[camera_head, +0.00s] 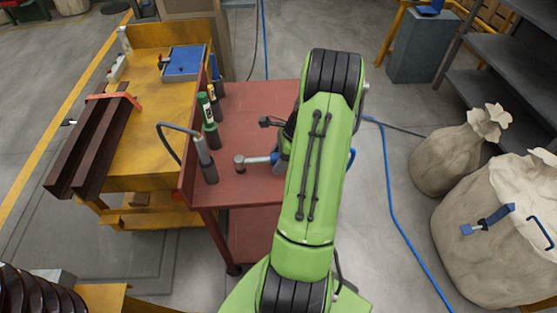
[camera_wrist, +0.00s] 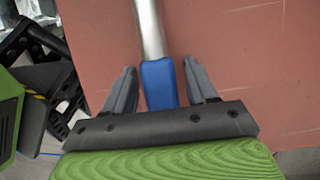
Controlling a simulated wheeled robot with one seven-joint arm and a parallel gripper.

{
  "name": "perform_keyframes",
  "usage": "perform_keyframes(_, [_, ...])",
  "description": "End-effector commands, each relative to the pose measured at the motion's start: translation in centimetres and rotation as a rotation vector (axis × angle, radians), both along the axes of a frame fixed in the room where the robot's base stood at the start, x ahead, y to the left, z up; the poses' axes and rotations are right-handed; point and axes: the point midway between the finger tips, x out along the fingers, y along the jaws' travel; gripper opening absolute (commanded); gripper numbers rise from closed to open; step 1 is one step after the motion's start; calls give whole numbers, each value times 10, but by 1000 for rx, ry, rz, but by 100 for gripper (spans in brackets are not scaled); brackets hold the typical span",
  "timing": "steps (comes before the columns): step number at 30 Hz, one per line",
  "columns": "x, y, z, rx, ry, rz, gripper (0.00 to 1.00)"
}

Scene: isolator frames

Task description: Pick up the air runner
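A tool with a silver shaft and a blue handle (camera_wrist: 159,80) lies on the red cart top; I take it for the air runner. In the head view the tool (camera_head: 257,160) points left, with a rounded grey head at its left end; my arm hides its right part. My gripper (camera_wrist: 160,66) is open in the wrist view, with one grey finger on each side of the blue handle. Gaps show between the handle and both fingers. The handle's near end is hidden behind the gripper body. In the head view my arm covers most of the gripper.
The red cart (camera_head: 243,105) holds green-and-dark bottles (camera_head: 210,132) and an upright grey cylinder with a hose (camera_head: 205,160) left of the tool. A yellow bench (camera_head: 150,150) adjoins left. Sacks (camera_head: 447,160) stand right; a blue hose (camera_head: 395,200) crosses the floor.

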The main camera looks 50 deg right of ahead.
Motion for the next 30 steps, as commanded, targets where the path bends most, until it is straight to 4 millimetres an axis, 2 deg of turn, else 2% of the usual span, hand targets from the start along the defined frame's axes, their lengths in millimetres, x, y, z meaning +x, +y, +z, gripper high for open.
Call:
perform_keyframes(1, [0, 0, 0, 0, 0, 0, 48])
perform_keyframes(9, [0, 0, 1, 0, 0, 0, 7])
perform_keyframes(11, [0, 0, 1, 0, 0, 0, 0])
perform_keyframes(20, [1, -1, 4, -1, -2, 1, 0])
perform_keyframes(23, [1, -1, 19, -4, -5, 1, 0])
perform_keyframes(30, [1, -1, 77, -5, -5, 1, 0])
